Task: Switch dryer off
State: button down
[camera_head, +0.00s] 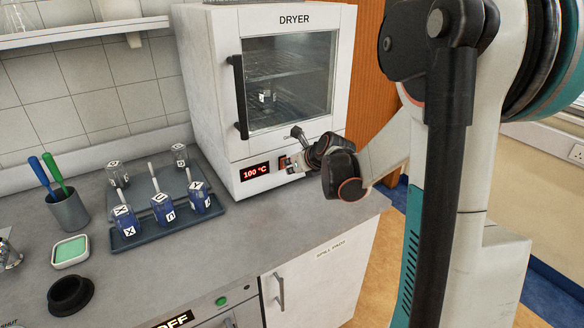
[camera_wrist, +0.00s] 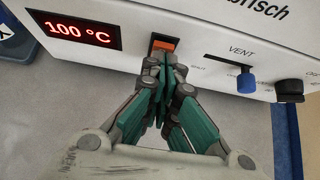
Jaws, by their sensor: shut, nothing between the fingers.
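The white dryer (camera_head: 222,80) stands at the back of the counter, its glass door closed. Its red display reads 100 °C in the head view (camera_head: 255,171) and in the wrist view (camera_wrist: 80,32). An orange-red rocker switch (camera_wrist: 164,43) sits right of the display, its lower part hidden by my fingertips. My gripper (camera_wrist: 166,62) is shut and empty, with its fingertips at the lower edge of the switch; I cannot tell whether they touch it. In the head view my gripper (camera_head: 290,166) is in front of the dryer's lower panel.
Right of the switch are a blue VENT slider knob (camera_wrist: 246,83) and a black knob (camera_wrist: 289,90). A dark tray (camera_head: 150,238) with several blue-filled bottles stands left of the dryer. Free counter (camera_head: 230,235) lies in front of the dryer.

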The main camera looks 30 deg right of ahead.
jog(key=shift+w+r, duration=0.2)
jog(key=shift+w, duration=0.15)
jog(key=shift+r, duration=0.1)
jog(key=shift+r+p, duration=0.65)
jog(key=shift+r, duration=0.05)
jog(key=shift+s, duration=0.1)
